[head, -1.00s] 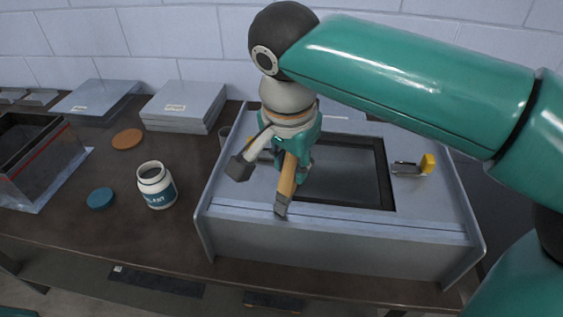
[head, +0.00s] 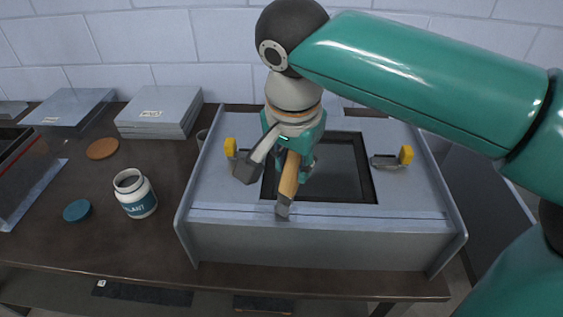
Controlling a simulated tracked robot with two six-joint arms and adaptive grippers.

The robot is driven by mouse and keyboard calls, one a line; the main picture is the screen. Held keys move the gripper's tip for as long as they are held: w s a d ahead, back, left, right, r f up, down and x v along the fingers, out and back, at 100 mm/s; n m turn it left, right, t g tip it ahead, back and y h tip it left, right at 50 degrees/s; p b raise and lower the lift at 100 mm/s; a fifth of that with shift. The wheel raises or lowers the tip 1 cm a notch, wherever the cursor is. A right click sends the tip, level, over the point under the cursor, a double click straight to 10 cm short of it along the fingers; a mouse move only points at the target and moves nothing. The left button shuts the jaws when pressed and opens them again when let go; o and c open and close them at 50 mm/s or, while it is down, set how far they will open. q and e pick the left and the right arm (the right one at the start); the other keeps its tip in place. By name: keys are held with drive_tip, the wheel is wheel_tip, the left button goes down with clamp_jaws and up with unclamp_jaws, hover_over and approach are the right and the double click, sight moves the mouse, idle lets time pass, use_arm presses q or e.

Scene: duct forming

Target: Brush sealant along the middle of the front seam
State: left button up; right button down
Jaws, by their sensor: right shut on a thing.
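My right gripper (head: 270,180) is shut on a brush (head: 288,178) with a wooden handle. The brush points down, its grey tip at the front seam (head: 345,212) of the grey sheet-metal duct piece (head: 320,243), left of the seam's middle. I cannot tell whether the tip touches the metal. The seam runs left to right along the front of the top face, before a dark rectangular opening (head: 350,165). An open white sealant jar (head: 135,193) with a blue label stands left of the duct. My left gripper is not in view.
Yellow-handled clamps (head: 230,147) (head: 406,155) sit on either side of the opening. A blue lid (head: 77,210) and a brown disc (head: 102,148) lie on the dark bench. Stacked grey sheets (head: 160,112) lie at the back. A dark box is at the left edge.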

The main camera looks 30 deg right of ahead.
drive_tip(key=shift+s+d, duration=0.25)
drive_tip(key=shift+d, duration=0.1)
drive_tip(key=shift+s+d+f+b, duration=0.1)
drive_tip(key=shift+s+d+b, duration=0.15)
drive_tip(key=shift+s+d, duration=0.3)
drive_tip(key=shift+s+d+f+b, duration=0.1)
drive_tip(key=shift+s+d+b, duration=0.2)
drive_tip(key=shift+d, duration=0.4)
drive_tip(key=shift+s+d, duration=0.1)
drive_tip(key=shift+s, duration=0.05)
drive_tip(key=shift+s+d+r, duration=0.1)
drive_tip(key=shift+s+d, duration=0.35)
drive_tip(key=shift+d, duration=0.2)
drive_tip(key=shift+s+d, duration=0.4)
drive_tip(key=shift+d, duration=0.35)
drive_tip(key=shift+s+d+r, duration=0.1)
drive_tip(key=shift+s+d, duration=0.3)
drive_tip(key=shift+d, duration=0.2)
drive_tip(key=shift+s+d+r, duration=0.1)
drive_tip(key=shift+s+d, duration=0.25)
drive_tip(key=shift+d, duration=0.2)
drive_tip(key=shift+d, duration=0.1)
